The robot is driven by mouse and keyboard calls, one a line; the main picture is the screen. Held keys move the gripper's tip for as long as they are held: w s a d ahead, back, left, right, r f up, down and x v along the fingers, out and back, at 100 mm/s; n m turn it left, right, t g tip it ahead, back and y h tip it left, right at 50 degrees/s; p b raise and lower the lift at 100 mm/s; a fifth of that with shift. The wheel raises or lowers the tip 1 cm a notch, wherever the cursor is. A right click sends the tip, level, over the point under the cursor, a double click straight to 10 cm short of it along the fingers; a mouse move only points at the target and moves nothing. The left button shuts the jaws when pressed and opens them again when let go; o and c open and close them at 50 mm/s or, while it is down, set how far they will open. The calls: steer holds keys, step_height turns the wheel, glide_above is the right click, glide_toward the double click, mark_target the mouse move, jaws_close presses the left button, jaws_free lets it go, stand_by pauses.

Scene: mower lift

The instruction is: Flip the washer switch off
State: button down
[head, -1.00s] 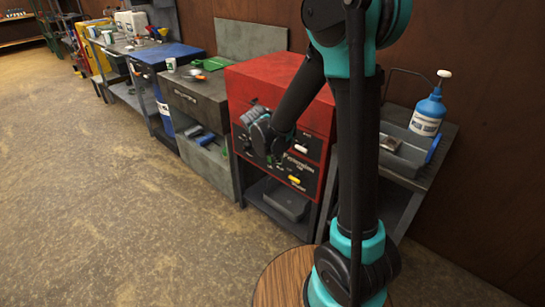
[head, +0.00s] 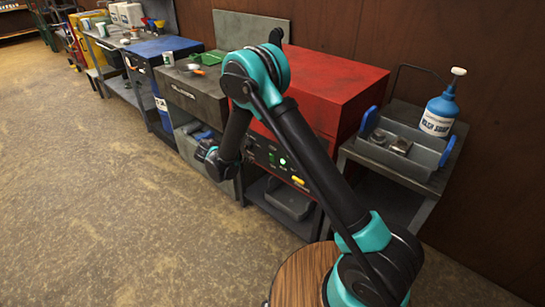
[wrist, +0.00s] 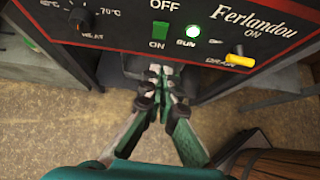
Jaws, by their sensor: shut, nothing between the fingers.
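The washer is a red cabinet (head: 325,82) with a black control panel, partly behind my arm in the head view. In the wrist view the panel (wrist: 120,28) carries a green rectangular switch (wrist: 161,27), with OFF printed above it and ON below. Beside it the round RUN lamp (wrist: 193,31) glows green; the lit lamp also shows in the head view (head: 282,162). My gripper (wrist: 160,73) is shut and empty in the wrist view, just below the panel's lower edge in the picture, under the ON label. The fingertips appear apart from the switch.
A black HEAT knob (wrist: 80,17) is left of the switch, and a yellow DRAIN lever (wrist: 239,60) is to its right. A grey tray cart with a blue bottle (head: 438,112) stands right of the washer. Grey cabinets stand left. The floor (head: 110,220) in front is open.

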steer(key=shift+w+a+f+n, duration=0.15)
steer(key=shift+a+f+n, duration=0.15)
steer(key=shift+a+f, duration=0.1)
steer(key=shift+d, duration=0.1)
glide_toward(271, 158)
steer(key=shift+x, duration=2.95)
